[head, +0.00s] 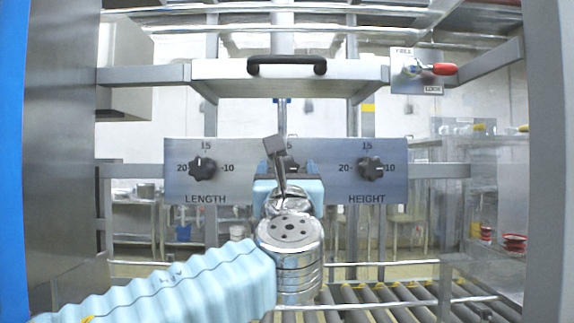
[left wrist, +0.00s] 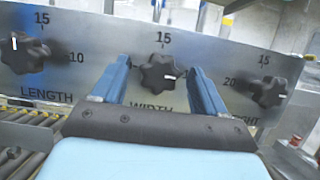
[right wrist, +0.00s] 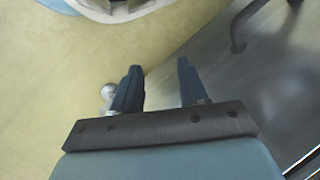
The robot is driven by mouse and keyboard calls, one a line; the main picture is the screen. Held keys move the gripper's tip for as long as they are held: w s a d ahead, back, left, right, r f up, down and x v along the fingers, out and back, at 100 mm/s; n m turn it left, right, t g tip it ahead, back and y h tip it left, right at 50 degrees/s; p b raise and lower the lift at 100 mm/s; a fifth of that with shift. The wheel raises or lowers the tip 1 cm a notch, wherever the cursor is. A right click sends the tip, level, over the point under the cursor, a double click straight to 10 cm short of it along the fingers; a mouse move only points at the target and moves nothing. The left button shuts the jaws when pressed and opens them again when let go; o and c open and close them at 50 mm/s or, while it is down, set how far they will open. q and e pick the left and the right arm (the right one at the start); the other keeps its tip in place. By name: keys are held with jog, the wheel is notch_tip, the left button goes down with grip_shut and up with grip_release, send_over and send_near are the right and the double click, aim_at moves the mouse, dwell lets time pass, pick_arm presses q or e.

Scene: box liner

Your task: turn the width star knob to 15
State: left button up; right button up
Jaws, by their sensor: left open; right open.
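The black width star knob (left wrist: 158,73) shows in the left wrist view on the metal panel, under the number 15 and above the word WIDTH. Its white mark points right and slightly down, away from the 15. My left gripper (left wrist: 161,66) is open, with one blue finger on each side of the knob in the picture; I see no clear contact. In the head view my left gripper (head: 288,167) is at the panel's middle and hides the width knob. My right gripper (right wrist: 155,72) is open and empty above the floor, out of the head view.
The length knob (head: 203,167) is left on the same panel, its mark near 15. The height knob (head: 371,169) is right, its mark towards 10. A handled bar (head: 220,69) and a red-tipped lever (head: 443,69) are above. Rollers (head: 400,297) lie below.

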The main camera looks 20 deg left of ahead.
pick_arm(q)
jog(key=shift+w+a+r, duration=0.1)
jog(key=shift+w, duration=0.2)
jog(key=c, duration=1.1)
jog(key=shift+o, duration=0.2)
